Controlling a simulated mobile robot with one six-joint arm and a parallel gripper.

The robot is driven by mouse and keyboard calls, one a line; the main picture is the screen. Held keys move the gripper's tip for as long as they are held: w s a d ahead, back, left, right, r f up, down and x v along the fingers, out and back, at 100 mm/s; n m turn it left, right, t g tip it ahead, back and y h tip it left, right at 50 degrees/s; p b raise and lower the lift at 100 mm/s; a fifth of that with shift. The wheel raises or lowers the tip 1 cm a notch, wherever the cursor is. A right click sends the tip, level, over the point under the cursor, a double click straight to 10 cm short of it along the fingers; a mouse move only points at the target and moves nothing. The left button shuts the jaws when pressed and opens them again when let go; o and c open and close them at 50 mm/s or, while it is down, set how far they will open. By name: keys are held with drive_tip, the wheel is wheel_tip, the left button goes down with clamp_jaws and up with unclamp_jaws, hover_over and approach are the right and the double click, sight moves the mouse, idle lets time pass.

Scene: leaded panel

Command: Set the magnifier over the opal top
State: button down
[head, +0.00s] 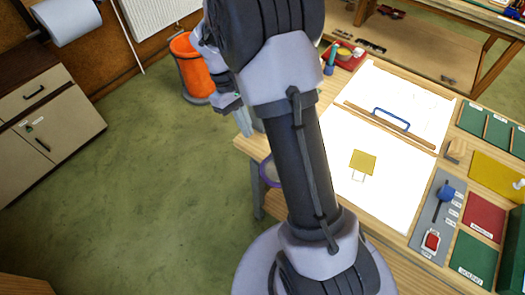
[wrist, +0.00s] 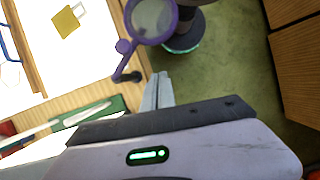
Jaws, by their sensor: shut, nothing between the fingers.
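The magnifier (wrist: 173,27) is a round lens in a purple ring, with a purple knob and a dark bracket at the table edge. In the wrist view its lens hangs at the edge, partly past it. In the head view only a sliver of the purple ring (head: 264,174) shows beside my arm. The bright white opal top (head: 385,205) lies on the table; it also shows in the wrist view (wrist: 75,70). A yellow square (head: 363,162) lies on it. My gripper (wrist: 158,78) is shut and empty, below the magnifier and apart from it in the wrist view; its fingers (head: 244,123) point down.
A wooden bar with a blue handle (head: 391,118) lies across the white surface. A grey tray (head: 432,215) with tools and green and red panels sit at the right. An orange bin (head: 190,68) stands on the floor behind. The green floor left of the table is clear.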

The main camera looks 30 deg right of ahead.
drive_tip(key=s+d+f+b, duration=0.1)
drive_tip(key=s+f+b, duration=0.1)
drive_tip(key=s+f, duration=0.3)
drive_tip(key=shift+s, duration=0.4)
drive_tip(key=shift+s+d+r, duration=0.1)
drive_tip(key=shift+d, duration=0.05)
